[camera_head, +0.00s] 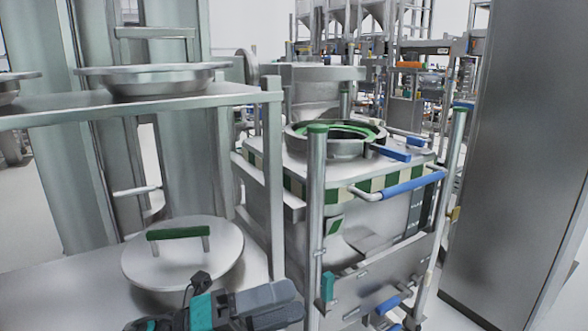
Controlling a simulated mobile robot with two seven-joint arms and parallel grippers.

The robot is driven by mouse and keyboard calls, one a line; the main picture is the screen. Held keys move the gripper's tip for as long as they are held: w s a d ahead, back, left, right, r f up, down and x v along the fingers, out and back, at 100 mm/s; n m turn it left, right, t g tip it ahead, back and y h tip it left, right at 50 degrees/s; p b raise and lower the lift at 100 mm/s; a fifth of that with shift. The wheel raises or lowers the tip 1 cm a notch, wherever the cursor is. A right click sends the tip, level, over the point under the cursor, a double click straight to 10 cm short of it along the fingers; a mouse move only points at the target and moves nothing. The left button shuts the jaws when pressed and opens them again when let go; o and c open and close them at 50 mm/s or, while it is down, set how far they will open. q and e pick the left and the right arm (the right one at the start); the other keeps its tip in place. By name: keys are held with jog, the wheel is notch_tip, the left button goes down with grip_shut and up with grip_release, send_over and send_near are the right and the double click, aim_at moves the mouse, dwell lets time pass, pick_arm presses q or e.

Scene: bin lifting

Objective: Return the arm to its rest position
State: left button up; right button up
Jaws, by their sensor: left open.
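My left gripper (290,304) shows at the bottom middle of the head view, its grey fingers pointing right and slightly apart. Nothing shows between the fingers. It is in front of a round steel lid (185,265) with a green handle (179,232), and covers part of the lid's near side in the picture. I cannot tell whether it touches anything. My right gripper is not in view.
A steel bin (385,215) with a blue handle and an open round port (335,137) stands right of centre, between upright posts. A shelf (150,108) holding a shallow steel bowl (150,78) stands at left. A tall steel wall (520,150) closes the right side.

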pick_arm(q)
jog(key=w+a+f+n+t+y+p, duration=0.1)
jog(key=a+f+n+t+y, duration=0.45)
jog(key=n, duration=0.65)
jog(key=w+a+f+n+t+y+p, duration=0.1)
jog(key=a+f+n+t+y, duration=0.25)
jog(key=n+t+y, duration=0.6)
jog(key=s+a+f+n+g+y, duration=0.1)
jog(key=s+a+f+n+g, duration=0.2)
jog(key=s+f+n, duration=0.3)
jog(key=s+a+f+n+g+y+p, duration=0.1)
jog(key=s+a+f+n+g+y, duration=0.1)
jog(key=s+f+n, duration=0.4)
notch_tip(320, 180, down, 6)
jog(key=a+n+g, duration=0.1)
jog(key=g, duration=0.1)
jog(key=shift+s+a+r+g+y, duration=0.25)
jog(key=shift+s+a+g+y, duration=0.05)
jog(key=shift+a+g, duration=0.1)
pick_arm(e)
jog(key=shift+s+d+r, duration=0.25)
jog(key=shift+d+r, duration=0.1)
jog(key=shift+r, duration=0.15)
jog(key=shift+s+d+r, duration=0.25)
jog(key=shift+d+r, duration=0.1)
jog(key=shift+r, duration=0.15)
